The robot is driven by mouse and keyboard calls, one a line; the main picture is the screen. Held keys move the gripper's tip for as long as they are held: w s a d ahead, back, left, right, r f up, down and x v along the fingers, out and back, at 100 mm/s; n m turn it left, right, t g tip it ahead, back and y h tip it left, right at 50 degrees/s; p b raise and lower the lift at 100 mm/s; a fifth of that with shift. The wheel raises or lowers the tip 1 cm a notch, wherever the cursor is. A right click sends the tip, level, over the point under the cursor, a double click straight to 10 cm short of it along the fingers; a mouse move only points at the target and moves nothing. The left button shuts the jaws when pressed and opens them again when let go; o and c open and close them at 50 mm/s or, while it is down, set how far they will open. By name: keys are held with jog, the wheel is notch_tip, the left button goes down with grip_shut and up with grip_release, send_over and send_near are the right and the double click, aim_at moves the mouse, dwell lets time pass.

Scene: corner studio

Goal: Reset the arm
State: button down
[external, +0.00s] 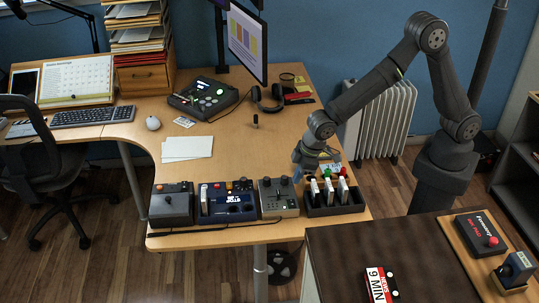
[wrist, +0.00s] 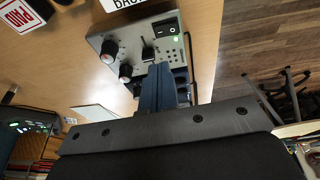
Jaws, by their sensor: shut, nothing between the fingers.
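My arm reaches from its base at the right over the corner desk (external: 235,140). My gripper (external: 308,168) hangs low near the desk's front right, just behind a dark tray (external: 350,208) that holds upright white pieces with green and red tops. In the wrist view my gripper's fingers (wrist: 158,85) are together and empty. They point at a grey control box (wrist: 112,45) with knobs and a switch, and cover part of it. In the external view the fingertips are small and partly hidden.
Several control boxes stand left of the tray, including a blue-faced one (external: 228,202) and a grey one (external: 169,204). A monitor (external: 247,42), headphones (external: 267,99) and paper sheets (external: 187,149) are further back. A dark-topped table (external: 400,245) stands at the front right.

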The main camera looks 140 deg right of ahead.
notch_tip(320, 180, up, 6)
jog(key=s, duration=0.2)
jog(key=w+f, duration=0.1)
jog(key=f, duration=0.2)
jog(key=w+f, duration=0.1)
jog(key=f, duration=0.2)
jog(key=w+f, duration=0.1)
jog(key=f, duration=0.2)
jog(key=shift+d, duration=0.15)
jog(key=shift+r, duration=0.25)
jog(key=v, duration=0.9)
jog(key=x, duration=0.9)
jog(key=shift+w+f, duration=0.1)
jog(key=shift+f, duration=0.15)
jog(key=v, duration=0.8)
jog(key=shift+r, duration=0.4)
